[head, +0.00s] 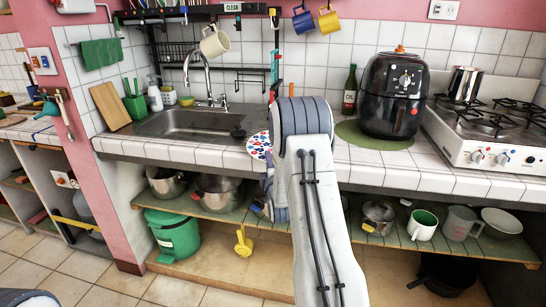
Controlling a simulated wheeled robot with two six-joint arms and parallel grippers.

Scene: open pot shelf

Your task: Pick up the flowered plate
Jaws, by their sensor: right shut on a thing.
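The flowered plate (258,146), white with red and blue marks, shows at the front edge of the counter, just left of my right arm. The arm hides its right part. My right gripper (267,168) is at the plate's lower right side, mostly hidden behind my own arm, and is shut on the plate. I cannot tell whether the plate still touches the counter. My left gripper is out of view.
The sink (190,123) is left of the plate. A black air fryer (391,95) stands on a green mat (352,137) at right, beside the stove (482,125). Pots, a green-white mug (422,225) and a jug (459,223) stand on the shelf below. A green bin (175,235) is underneath.

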